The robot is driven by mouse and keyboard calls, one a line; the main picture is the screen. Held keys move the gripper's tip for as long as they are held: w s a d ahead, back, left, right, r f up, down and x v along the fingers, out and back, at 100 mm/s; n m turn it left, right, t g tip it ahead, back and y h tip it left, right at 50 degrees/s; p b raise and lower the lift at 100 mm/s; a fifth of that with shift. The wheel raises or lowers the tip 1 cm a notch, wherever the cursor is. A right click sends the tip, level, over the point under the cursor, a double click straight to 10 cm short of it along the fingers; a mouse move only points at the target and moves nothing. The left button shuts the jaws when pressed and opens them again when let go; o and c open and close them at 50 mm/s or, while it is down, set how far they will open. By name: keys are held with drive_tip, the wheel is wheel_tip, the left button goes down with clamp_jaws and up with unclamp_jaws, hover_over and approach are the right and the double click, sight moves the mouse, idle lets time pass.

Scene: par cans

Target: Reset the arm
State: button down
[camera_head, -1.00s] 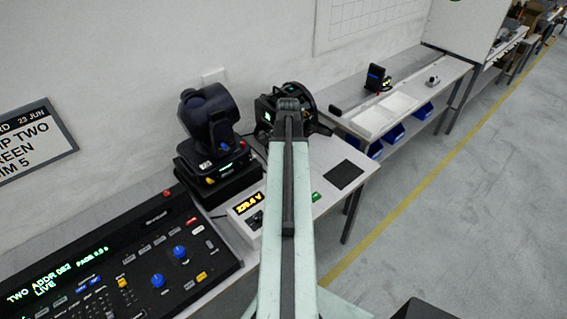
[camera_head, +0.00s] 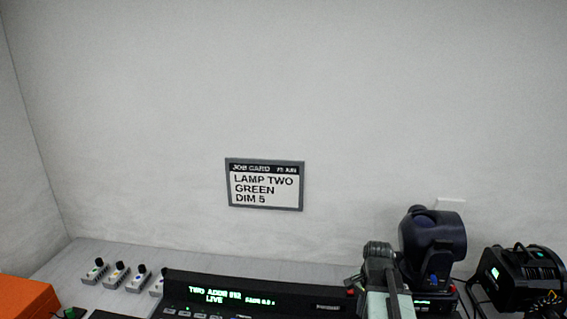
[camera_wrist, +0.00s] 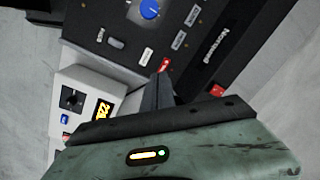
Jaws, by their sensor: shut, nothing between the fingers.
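My gripper (camera_wrist: 161,82) shows in the wrist view with its dark fingers together and nothing between them. It points over the gap between the black lighting console (camera_wrist: 200,45) and a white power unit (camera_wrist: 88,100) with a yellow readout and a black knob. I cannot tell how high the fingers are above them. In the head view my pale green arm rises at the lower right, in front of the dark moving-head lamp (camera_head: 432,240); my fingers cannot be made out there. The console (camera_head: 250,302) shows there too, with a lit green display reading LIVE.
A job card (camera_head: 264,185) on the wall reads LAMP TWO GREEN DIM 5. Another black lamp (camera_head: 525,277) stands at the right.

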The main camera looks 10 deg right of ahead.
drive_tip(key=s+a+f+n+b, duration=0.1)
drive_tip(key=a+f+n+b, duration=0.1)
drive_tip(key=a+n, duration=1.1)
drive_tip(key=shift+s+a+f+g, duration=0.15)
drive_tip(key=shift+a+f+g, duration=0.25)
drive_tip(key=shift+a, duration=3.55)
